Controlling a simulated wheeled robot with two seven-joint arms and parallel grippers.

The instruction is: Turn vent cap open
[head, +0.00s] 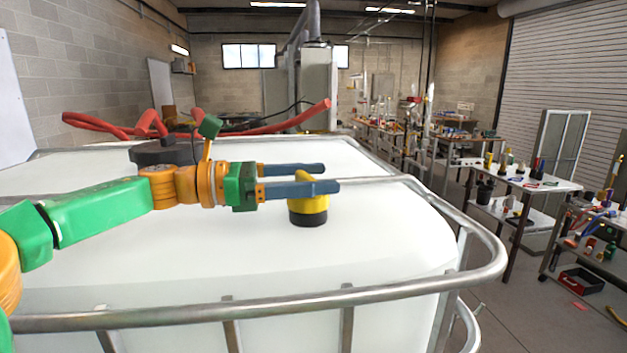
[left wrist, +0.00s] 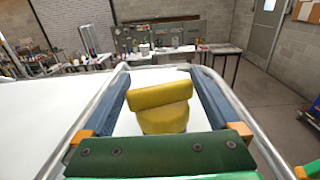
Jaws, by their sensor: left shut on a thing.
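The yellow vent cap (head: 308,209) with a black base stands on top of the white tank (head: 390,230). My left gripper (head: 331,177) reaches in from the left, its two blue fingers level around the upper part of the cap. In the left wrist view the cap's yellow bar-shaped top (left wrist: 160,95) lies slightly tilted between the two fingers, which are shut on it. The fingers hide part of the cap's top in the head view. My right gripper is not in view.
A metal tube rail (head: 250,307) runs around the tank's upper edge. A black round lid (head: 160,152) sits behind my left arm, with red tubing (head: 270,123) at the back. Cluttered worktables (head: 520,180) stand to the right, apart from the tank.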

